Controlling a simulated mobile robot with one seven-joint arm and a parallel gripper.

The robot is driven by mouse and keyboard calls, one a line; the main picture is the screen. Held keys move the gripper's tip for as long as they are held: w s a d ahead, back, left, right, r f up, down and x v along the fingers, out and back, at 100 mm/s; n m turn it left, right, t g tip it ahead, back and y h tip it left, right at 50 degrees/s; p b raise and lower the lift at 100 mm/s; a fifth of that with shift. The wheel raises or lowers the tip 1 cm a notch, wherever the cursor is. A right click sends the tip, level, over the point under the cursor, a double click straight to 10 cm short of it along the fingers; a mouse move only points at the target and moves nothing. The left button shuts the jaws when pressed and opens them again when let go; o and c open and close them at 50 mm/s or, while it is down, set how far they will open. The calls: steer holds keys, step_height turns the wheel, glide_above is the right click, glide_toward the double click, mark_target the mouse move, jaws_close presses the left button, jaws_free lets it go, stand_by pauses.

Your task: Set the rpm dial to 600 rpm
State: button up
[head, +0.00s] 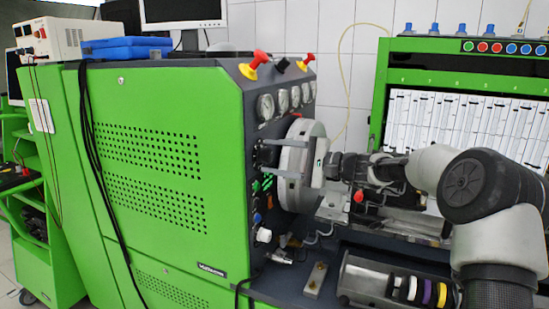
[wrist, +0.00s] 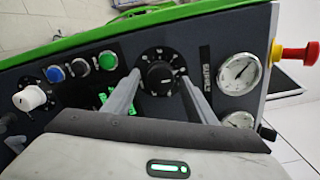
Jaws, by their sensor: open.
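In the wrist view a black round dial (wrist: 160,77) with a white printed scale sits on the dark panel. Its labels are too small to read, so I cannot confirm its setting or that it is the rpm dial. My gripper (wrist: 160,80) is open, its two grey fingers either side of the dial's knob. I cannot tell whether they touch it. In the head view my gripper (head: 264,152) reaches the panel from the right, and the dial is not clearly visible there. A white knob (wrist: 33,98) sits at the panel's left; it also shows in the head view (head: 263,235).
Pressure gauges (wrist: 239,73) and a red emergency stop (wrist: 297,54) on a yellow base lie right of the dial. Blue, black and green buttons (wrist: 79,68) lie left. The green testbench cabinet (head: 160,160) and a tray of coloured rings (head: 350,283) flank the workspace.

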steer(key=v, duration=1.7)
steer(key=shift+d, duration=0.15)
steer(key=shift+s, duration=0.15)
